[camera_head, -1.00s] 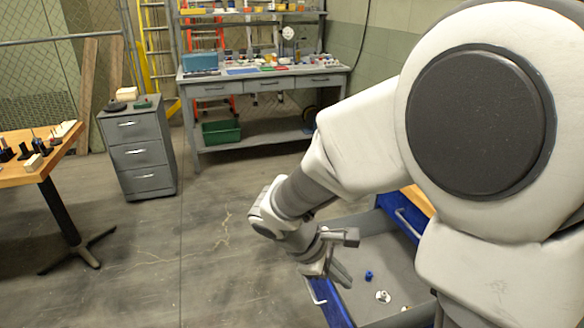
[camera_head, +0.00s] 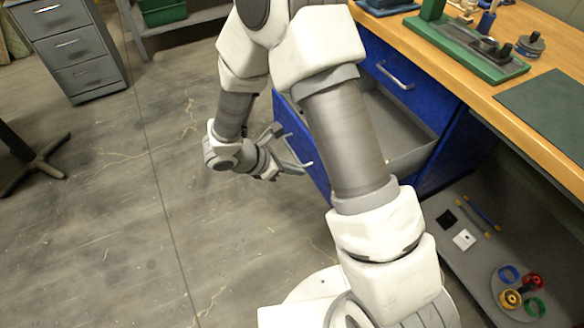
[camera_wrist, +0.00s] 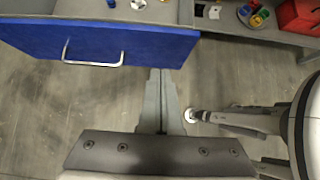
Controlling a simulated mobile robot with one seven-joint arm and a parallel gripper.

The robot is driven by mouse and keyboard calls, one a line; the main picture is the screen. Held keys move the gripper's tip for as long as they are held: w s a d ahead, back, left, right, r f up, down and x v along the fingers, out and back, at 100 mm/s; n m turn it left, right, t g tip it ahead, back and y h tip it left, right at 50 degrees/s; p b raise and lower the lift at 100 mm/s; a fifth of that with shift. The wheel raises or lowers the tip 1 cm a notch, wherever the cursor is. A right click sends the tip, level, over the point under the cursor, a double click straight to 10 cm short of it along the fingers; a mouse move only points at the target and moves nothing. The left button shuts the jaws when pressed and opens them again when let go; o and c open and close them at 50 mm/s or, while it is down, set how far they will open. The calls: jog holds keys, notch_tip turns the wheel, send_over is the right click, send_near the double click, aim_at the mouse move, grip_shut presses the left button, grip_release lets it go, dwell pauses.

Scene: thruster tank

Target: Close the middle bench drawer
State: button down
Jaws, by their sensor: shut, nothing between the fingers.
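The middle bench drawer is pulled out; its blue front (camera_head: 306,150) faces left in the head view, and part of its grey inside shows behind my arm. In the wrist view the blue drawer front (camera_wrist: 140,45) spans the upper left, with its silver handle (camera_wrist: 93,63) left of my fingers. My gripper (camera_wrist: 162,72) is shut and empty, its tips by the lower right edge of the front. I cannot tell whether they touch it. In the head view my gripper (camera_head: 288,166) is outside the drawer, near the front.
A closed blue drawer with a handle (camera_head: 395,75) sits under the wooden benchtop (camera_head: 480,85). A lower shelf (camera_head: 455,265) holds small parts and coloured spools. A grey cabinet (camera_head: 85,45) stands at the upper left.

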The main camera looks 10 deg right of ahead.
jog(key=w+d+f+b, duration=0.2)
jog(key=d+f, duration=0.2)
jog(key=d, duration=0.3)
jog(key=shift+w+d, duration=0.25)
jog(key=shift+d, duration=0.15)
jog(key=shift+d, duration=0.1)
